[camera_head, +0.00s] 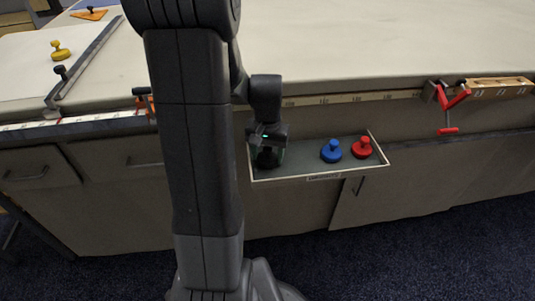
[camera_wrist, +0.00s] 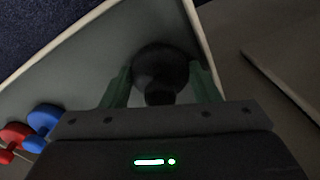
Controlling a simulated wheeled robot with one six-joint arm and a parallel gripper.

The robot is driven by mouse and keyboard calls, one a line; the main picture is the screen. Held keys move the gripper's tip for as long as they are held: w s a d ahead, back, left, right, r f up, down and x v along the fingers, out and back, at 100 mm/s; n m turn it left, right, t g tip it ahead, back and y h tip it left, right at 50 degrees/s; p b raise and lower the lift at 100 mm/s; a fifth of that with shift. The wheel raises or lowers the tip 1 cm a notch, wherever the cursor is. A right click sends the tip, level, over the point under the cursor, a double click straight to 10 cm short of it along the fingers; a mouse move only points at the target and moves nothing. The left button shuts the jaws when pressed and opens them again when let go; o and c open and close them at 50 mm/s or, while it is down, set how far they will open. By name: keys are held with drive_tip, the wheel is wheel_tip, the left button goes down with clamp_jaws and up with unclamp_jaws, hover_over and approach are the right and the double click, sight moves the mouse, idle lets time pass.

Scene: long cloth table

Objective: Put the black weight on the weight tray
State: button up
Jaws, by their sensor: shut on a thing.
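The weight tray (camera_head: 318,176) is a shallow dark tray with a pale rim and a small label, at the front side of the table. My gripper (camera_head: 268,156) is over its left end, pointing down. In the wrist view, the black weight (camera_wrist: 160,66) is round with a knob, and my green-grey fingers are shut on it from both sides. The tray floor (camera_wrist: 95,60) and pale rim lie around it. In the head view my gripper mostly hides the weight. I cannot tell whether its base touches the tray floor.
A blue weight (camera_head: 331,152) and a red weight (camera_head: 361,148) stand in the tray to the right of my gripper. A yellow weight (camera_head: 60,52) stands on the table (camera_head: 330,45) at the far left. A red clamp (camera_head: 452,103) hangs at the table edge on the right.

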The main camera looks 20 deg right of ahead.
sight(268, 148)
drive_tip(key=o, duration=1)
drive_tip(key=shift+f, duration=0.1)
wheel_tip(268, 148, up, 12)
drive_tip(key=p, duration=0.3)
